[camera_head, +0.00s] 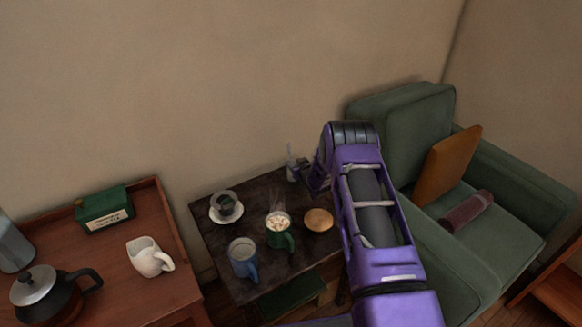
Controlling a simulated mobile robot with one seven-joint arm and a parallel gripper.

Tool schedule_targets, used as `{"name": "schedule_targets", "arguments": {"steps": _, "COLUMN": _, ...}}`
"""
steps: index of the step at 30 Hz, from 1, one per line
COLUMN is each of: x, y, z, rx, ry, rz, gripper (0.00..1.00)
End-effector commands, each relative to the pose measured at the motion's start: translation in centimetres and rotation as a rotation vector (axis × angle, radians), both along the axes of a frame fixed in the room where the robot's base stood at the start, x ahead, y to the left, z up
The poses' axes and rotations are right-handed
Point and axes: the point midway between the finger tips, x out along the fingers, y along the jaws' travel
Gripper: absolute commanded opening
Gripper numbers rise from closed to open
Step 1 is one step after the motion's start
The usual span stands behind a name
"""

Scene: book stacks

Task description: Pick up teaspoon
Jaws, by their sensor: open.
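My purple arm (385,240) rises from the bottom right, bends at its top and comes down at the back right of the dark side table (210,234). My gripper (298,170) is small and partly hidden by the arm there; it is open, with nothing seen in it. A thin, grey upright shape stands at its left; I cannot tell whether it is a teaspoon or part of the gripper. I cannot make out a teaspoon for certain.
A green mug (280,238) with a pale topping, a blue mug (243,264) and a round tan item (318,220) crowd the table. A brown table (115,270) with a kettle (48,294) and white pitcher (146,258) is left. A green armchair (400,120) is right.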

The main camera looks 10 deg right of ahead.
Motion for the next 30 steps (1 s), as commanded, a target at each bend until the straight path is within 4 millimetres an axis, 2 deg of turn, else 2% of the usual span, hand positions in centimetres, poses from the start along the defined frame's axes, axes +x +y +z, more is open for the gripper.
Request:
{"name": "schedule_targets", "arguments": {"steps": 15, "x": 4.5, "y": 1.0, "z": -1.6, "rx": 0.000, "ry": -0.001, "rz": 0.001, "gripper": 0.42}}
{"name": "schedule_targets", "arguments": {"steps": 25, "x": 4.9, "y": 1.0, "z": -1.6, "rx": 0.000, "ry": 0.000, "rz": 0.000, "gripper": 0.42}}
{"name": "schedule_targets", "arguments": {"steps": 26, "x": 4.9, "y": 1.0, "z": -1.6, "rx": 0.000, "ry": 0.000, "rz": 0.000, "gripper": 0.40}}
{"name": "schedule_targets", "arguments": {"steps": 30, "x": 4.9, "y": 1.0, "z": -1.6, "rx": 0.000, "ry": 0.000, "rz": 0.000, "gripper": 0.15}}
